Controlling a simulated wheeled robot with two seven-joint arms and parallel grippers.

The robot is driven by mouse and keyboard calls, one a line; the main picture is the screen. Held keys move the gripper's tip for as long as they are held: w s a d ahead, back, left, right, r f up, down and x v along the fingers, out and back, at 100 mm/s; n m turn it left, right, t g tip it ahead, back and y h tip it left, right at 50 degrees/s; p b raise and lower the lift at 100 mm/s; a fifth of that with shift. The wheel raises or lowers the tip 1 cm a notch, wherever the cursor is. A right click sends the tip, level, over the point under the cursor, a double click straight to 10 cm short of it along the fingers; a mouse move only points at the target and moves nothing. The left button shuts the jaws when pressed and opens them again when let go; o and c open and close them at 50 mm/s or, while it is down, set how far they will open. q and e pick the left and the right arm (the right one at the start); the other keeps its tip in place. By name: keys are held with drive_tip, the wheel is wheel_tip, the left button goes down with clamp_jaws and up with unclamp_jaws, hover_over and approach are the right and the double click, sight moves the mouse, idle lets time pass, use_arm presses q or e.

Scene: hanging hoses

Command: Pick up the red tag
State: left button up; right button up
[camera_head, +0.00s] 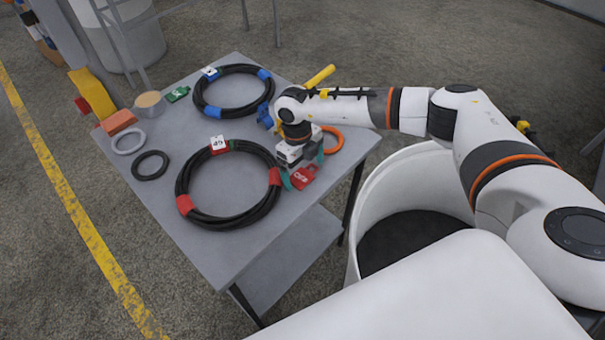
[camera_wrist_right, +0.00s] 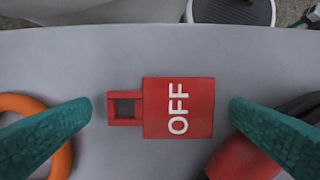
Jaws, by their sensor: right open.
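The red tag (camera_wrist_right: 178,108) reads OFF in white and has a small square loop at its left end in the right wrist view. It lies flat on the grey table (camera_wrist_right: 80,60). In the head view the tag (camera_head: 303,178) shows beside the right side of the front black hose coil (camera_head: 183,186), near the table's right edge. My right gripper (camera_head: 303,170) is over it with its fingers pointing down. In the right wrist view the teal fingers are apart, one on either side of the tag, with gaps to both. My left gripper is not in view.
An orange ring (camera_head: 333,139) lies just behind my right gripper. Another black coil (camera_head: 233,69) with blue bands lies further back. Small rings, a green tag (camera_head: 178,94) and an orange block (camera_head: 120,121) are at the left. A white bin (camera_head: 372,215) stands beside the table's right edge.

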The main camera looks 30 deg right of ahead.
sight(303, 174)
drive_tip(key=shift+f, duration=0.1)
drive_tip(key=shift+c, duration=0.3)
drive_tip(key=c, duration=0.9)
drive_tip(key=shift+c, duration=0.2)
wheel_tip(303, 174, up, 10)
drive_tip(key=b, duration=0.1)
drive_tip(key=shift+b, duration=0.35)
